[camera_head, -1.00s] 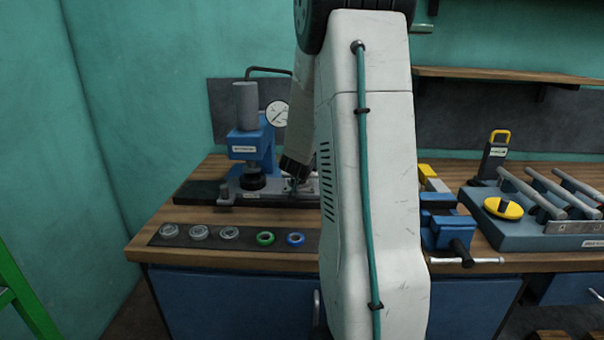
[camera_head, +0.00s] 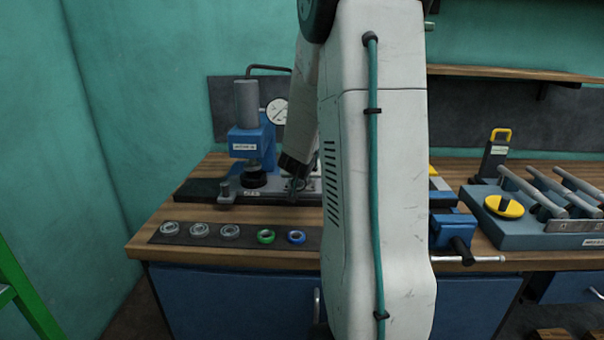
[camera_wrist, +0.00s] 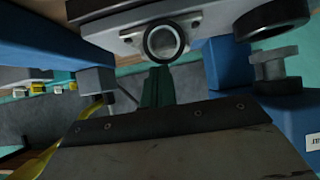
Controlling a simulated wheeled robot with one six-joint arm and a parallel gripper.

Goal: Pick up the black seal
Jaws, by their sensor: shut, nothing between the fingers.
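A dark ring (camera_wrist: 147,46) shows at the top middle of the wrist view, around a pale grey round centre on a grey metal fixture (camera_wrist: 195,22). It looks like the black seal, but I cannot tell for certain. My gripper's green fingers (camera_wrist: 158,72) are together and empty, with their tips just below the ring in that picture. I cannot tell whether they touch it. In the head view my gripper (camera_head: 298,188) is small and partly hidden by my arm, over the press base plate (camera_head: 200,190). No separate black seal can be made out there.
The blue press (camera_head: 246,142) stands left of my gripper. A dark mat (camera_head: 210,238) holds several rings: grey, green (camera_head: 265,237) and blue (camera_head: 296,237). The blue vise (camera_head: 452,232) and a rack (camera_head: 545,228) with a yellow disc (camera_head: 503,206) are to the right.

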